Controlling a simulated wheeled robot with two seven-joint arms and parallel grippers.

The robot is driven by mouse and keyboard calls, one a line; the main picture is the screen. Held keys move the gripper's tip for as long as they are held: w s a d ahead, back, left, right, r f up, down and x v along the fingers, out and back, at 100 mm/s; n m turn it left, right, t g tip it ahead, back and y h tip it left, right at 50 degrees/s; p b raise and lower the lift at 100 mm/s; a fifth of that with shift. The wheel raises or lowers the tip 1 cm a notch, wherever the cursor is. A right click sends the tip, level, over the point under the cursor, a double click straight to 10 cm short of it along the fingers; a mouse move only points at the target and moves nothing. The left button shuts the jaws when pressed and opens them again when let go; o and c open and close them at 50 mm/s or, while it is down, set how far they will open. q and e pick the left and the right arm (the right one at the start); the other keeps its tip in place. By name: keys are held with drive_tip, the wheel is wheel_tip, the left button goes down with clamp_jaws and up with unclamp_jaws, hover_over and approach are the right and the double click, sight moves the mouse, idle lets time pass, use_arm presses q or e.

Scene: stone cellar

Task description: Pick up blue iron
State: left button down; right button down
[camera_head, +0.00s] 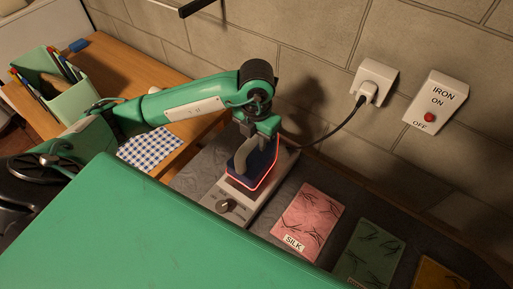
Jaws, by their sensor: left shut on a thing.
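The blue iron (258,162) stands on a grey base with a dial (226,206), in the middle of the head view. A red glowing line runs along its edge. My left gripper (254,138) comes down from above and is shut on the iron at its handle. The gripper hides part of the iron's upper side. I cannot tell whether the iron touches the base or is slightly above it. My right gripper is not in view.
A pink SILK cloth (308,222), a green cloth (370,252) and an orange cloth (441,274) lie to the right. A wall switch (439,102) and a plug (371,82) with a black cord are behind. A pen box (48,85) and checked cloth (152,149) are left.

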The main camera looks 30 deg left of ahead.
use_arm(q)
wheel_tip(320, 180, up, 21)
drive_tip(key=p, duration=0.2)
idle(0.8)
drive_tip(key=shift+f, duration=0.1)
